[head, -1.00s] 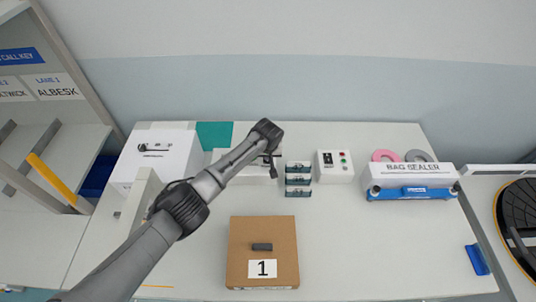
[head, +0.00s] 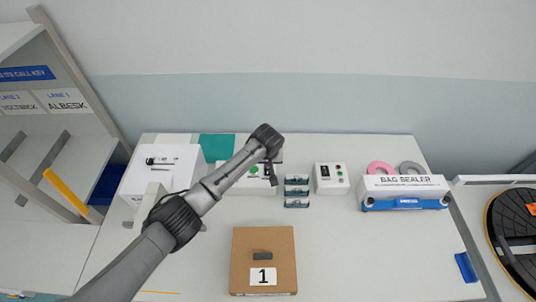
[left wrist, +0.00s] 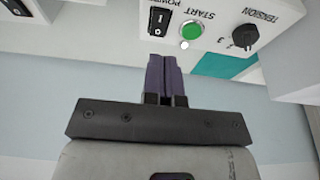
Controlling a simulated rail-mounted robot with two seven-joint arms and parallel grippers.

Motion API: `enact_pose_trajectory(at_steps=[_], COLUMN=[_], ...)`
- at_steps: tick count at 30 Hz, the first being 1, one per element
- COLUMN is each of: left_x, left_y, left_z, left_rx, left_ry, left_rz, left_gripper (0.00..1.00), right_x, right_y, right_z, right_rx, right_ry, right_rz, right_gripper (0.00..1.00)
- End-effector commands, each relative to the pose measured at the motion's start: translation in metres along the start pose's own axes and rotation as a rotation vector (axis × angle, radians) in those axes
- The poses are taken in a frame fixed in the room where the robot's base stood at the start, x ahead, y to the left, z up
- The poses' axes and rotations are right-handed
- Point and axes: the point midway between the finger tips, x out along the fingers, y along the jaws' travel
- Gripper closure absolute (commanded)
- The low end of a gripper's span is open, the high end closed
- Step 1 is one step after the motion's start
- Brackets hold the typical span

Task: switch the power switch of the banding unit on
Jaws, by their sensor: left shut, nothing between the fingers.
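The banding unit (head: 262,187) is a white box at the back of the table, partly hidden behind my left arm in the head view. In the left wrist view its panel (left wrist: 215,12) appears upside down, with a black power switch (left wrist: 158,22), a green START button (left wrist: 192,30) and a black TENSION knob (left wrist: 245,37). I cannot tell the switch's position. My left gripper (left wrist: 166,60) is shut and empty. Its fingertips are just below the power switch in the picture; I cannot tell whether they touch the panel. My right gripper is not in view.
Several small blue-grey blocks (head: 297,191) stand right of the unit, beside a control box (head: 331,178) with buttons. A bag sealer (head: 404,182) is farther right. The table's right front is mostly clear.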

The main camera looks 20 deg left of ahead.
Motion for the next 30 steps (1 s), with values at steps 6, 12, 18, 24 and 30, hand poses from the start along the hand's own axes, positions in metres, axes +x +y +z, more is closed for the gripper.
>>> enact_pose_trajectory(at_steps=[6,12,18,24,30], left_x=[-0.030,-0.047,-0.053,-0.053,-0.053], left_y=[0.000,0.000,0.000,0.000,0.000], left_z=[0.007,0.011,0.012,0.012,0.012], left_rx=[0.001,0.000,0.000,0.000,0.000], left_ry=[0.001,0.000,0.000,0.000,0.000], left_rz=[0.001,0.000,0.000,-0.001,0.000], left_gripper=[1.00,1.00,1.00,1.00,1.00], right_x=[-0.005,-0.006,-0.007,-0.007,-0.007], right_y=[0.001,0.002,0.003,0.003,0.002], right_z=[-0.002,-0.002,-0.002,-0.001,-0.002], right_rx=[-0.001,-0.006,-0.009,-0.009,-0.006], right_ry=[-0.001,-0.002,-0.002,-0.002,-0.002], right_rz=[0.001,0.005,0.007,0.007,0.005], right_gripper=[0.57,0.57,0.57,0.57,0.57])
